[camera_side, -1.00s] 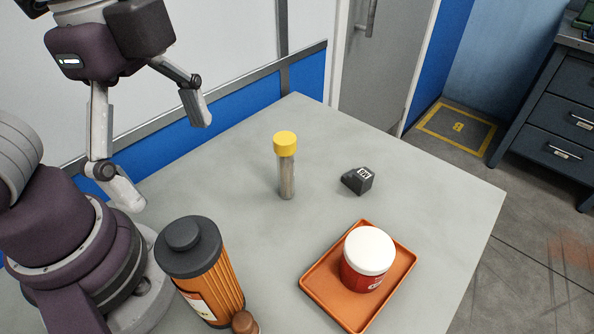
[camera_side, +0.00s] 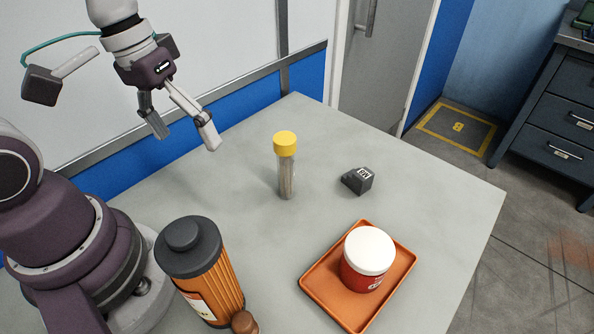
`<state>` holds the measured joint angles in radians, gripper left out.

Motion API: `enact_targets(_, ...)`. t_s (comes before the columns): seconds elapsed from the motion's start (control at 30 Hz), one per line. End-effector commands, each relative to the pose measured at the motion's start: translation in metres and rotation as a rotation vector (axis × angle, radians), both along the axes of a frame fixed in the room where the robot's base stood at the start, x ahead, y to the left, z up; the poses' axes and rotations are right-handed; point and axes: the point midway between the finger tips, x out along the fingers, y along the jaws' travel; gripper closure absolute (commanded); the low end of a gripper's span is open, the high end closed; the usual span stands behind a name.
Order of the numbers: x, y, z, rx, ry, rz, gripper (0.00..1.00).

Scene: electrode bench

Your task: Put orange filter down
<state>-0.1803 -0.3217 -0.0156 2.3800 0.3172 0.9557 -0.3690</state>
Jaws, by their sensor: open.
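The orange filter (camera_side: 212,289) is a ribbed orange cylinder with a dark grey cap and a pale label. It stands upright on the grey table (camera_side: 400,190) at the lower left, near my base. My gripper (camera_side: 186,140) is in the air at the upper left, above and behind the filter and well apart from it. Its two fingers are spread and nothing is between them.
A clear tube with a yellow cap (camera_side: 285,145) stands mid-table. A small dark block (camera_side: 357,181) lies right of it. A red jar with a white lid (camera_side: 369,252) stands on an orange tray (camera_side: 330,303). A brown knob-like object (camera_side: 243,322) is beside the filter.

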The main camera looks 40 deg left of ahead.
Motion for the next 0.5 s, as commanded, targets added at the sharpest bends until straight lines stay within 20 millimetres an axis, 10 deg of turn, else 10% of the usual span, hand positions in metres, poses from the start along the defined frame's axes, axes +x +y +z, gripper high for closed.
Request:
enact_targets(0.2,-0.018,-0.024,-0.041,-0.351,0.578,0.354,0.17)
enact_targets(0.5,-0.035,-0.040,-0.046,-0.663,1.073,0.601,0.17)
